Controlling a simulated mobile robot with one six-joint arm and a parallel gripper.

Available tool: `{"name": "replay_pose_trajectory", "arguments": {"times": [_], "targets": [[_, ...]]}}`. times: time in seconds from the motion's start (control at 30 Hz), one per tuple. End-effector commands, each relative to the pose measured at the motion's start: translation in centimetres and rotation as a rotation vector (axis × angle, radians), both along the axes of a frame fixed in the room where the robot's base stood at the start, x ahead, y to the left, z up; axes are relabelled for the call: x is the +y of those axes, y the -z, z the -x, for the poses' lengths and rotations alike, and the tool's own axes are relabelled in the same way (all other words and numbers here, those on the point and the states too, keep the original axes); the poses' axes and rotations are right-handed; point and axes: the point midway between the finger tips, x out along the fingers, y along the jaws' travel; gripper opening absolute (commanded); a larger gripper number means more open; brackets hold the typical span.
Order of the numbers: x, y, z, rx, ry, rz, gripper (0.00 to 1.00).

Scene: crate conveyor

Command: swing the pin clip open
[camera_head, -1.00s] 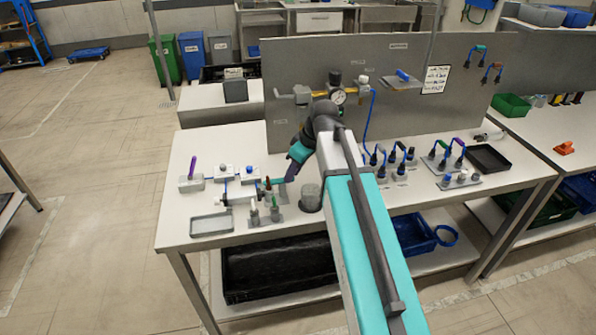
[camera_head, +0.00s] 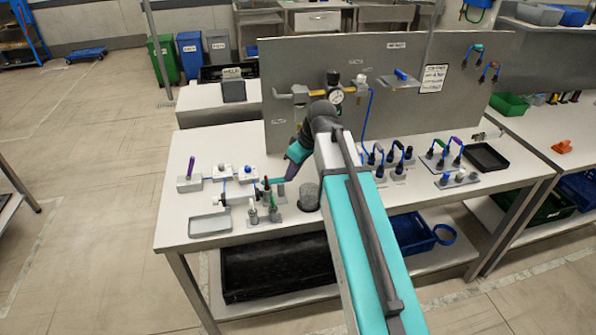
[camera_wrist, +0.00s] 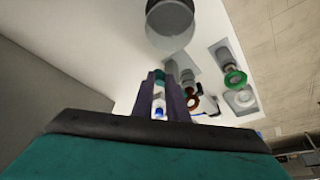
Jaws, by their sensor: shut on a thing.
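My gripper (camera_head: 287,176) reaches down to the left part of the white table in the head view, over a cluster of small fixtures. In the wrist view its two dark purple fingers (camera_wrist: 165,98) are close together, shut on a small part. A white and blue piece (camera_wrist: 158,108) shows between them; I take this to be the pin clip, but its shape and how far it is swung are mostly hidden by the fingers. A brown ring (camera_wrist: 194,103) sits just right of the fingers, and a green ring (camera_wrist: 235,78) stands farther right.
A grey cylinder (camera_head: 308,197) stands close right of the gripper. A plate with upright pegs (camera_head: 263,218) is in front, and a shallow grey tray (camera_head: 210,225) lies front left. The upright panel (camera_head: 290,60) bounds the table behind.

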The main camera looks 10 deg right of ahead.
Motion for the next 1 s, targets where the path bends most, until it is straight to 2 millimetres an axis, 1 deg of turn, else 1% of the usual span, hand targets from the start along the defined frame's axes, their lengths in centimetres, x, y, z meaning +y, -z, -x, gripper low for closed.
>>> {"name": "replay_pose_trajectory", "arguments": {"times": [0.03,0.7,1.0], "targets": [[0.41,-0.14,-0.17,-0.008,0.002,-0.008,0.0],[0.68,-0.11,0.29,-0.004,0.09,-0.01,0.0],[0.71,-0.06,0.35,-0.001,0.09,-0.01,0.0]]}}
